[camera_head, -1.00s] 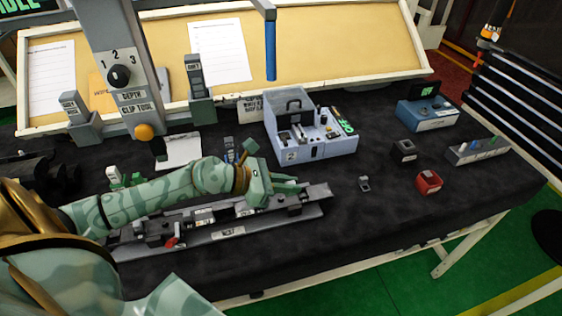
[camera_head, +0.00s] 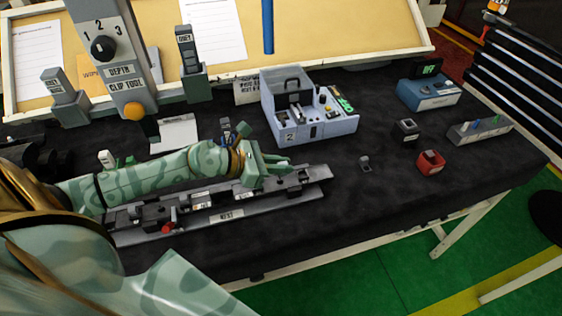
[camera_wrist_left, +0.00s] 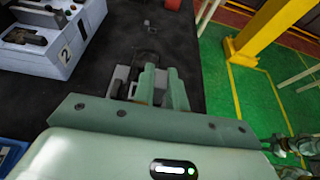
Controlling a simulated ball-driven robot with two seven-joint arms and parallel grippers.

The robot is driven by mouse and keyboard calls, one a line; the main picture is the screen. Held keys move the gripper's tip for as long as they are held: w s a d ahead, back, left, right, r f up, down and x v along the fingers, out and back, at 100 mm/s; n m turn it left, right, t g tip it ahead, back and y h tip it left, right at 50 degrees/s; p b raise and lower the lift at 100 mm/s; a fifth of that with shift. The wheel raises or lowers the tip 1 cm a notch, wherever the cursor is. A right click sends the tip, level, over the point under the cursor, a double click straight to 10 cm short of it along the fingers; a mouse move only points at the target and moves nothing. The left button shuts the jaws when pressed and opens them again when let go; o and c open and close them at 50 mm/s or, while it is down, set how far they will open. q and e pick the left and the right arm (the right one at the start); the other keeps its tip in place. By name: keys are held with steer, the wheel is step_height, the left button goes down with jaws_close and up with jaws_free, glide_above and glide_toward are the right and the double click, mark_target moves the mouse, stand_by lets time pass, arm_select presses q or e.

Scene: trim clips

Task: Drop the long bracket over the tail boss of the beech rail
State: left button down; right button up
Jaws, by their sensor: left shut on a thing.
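My left gripper (camera_head: 280,165) is low over the right part of the rail assembly in the head view. Its two fingers also show close together in the wrist view (camera_wrist_left: 161,86). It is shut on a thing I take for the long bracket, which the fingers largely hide. The rail (camera_head: 200,203), with dark and grey fittings, lies in a long grey nest (camera_head: 262,207); no beech colour can be made out. The tail boss cannot be singled out, and I cannot tell whether the bracket touches it. My right gripper is out of view.
A grey-blue box marked 2 (camera_head: 325,130) stands behind the gripper. A small grey clip (camera_head: 366,164), a red block (camera_head: 430,162) and a black block (camera_head: 405,130) stand to the right. A red knob (camera_head: 168,228) sits at the nest's front left. Dark cloth between them is clear.

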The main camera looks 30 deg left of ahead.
mark_target(280, 188)
arm_select(q)
step_height(280, 188, down, 3)
steer(key=shift+r+b, duration=0.1)
steer(key=shift+b, duration=0.75)
stand_by(0.4)
stand_by(0.7)
steer(key=shift+f+b, duration=1.15)
steer(key=shift+f, duration=0.35)
steer(key=c, duration=1.3)
jaws_free()
steer(key=shift+r, duration=0.1)
steer(key=shift+c, duration=0.2)
